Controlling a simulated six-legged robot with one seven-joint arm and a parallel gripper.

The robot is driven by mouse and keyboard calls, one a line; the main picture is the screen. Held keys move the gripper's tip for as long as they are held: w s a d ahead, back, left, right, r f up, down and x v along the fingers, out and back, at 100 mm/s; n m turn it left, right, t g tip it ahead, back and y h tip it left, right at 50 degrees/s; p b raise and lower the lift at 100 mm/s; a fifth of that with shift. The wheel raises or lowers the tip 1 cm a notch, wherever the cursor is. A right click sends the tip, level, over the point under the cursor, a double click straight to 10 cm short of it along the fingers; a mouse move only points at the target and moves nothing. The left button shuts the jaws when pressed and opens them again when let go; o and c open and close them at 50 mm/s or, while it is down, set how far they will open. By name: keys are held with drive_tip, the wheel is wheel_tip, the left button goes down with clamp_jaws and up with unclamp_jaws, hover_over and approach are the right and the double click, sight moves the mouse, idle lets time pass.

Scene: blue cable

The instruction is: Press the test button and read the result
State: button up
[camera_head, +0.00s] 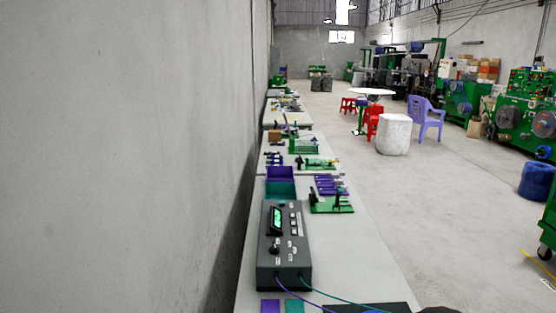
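A dark grey tester box (266,232) stands on the long light table, near its left side. Its sloped top has a lit green display (277,221); the reading is too small to make out. A column of small pale buttons (293,217) runs to the right of the display. A black knob (275,250) sits below, with small labels I cannot read, so I cannot tell which one is the test button. A purple cable (318,292) and a green cable (335,296) leave its front face toward the right. My gripper is not recognisable in this view.
Purple (270,306) and teal (294,306) flat pieces lie before the tester. A black mat (372,308) lies front right. Purple (280,173) and teal (280,189) bins and a green fixture (331,205) stand behind.

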clamp_jaws()
idle(1.7)
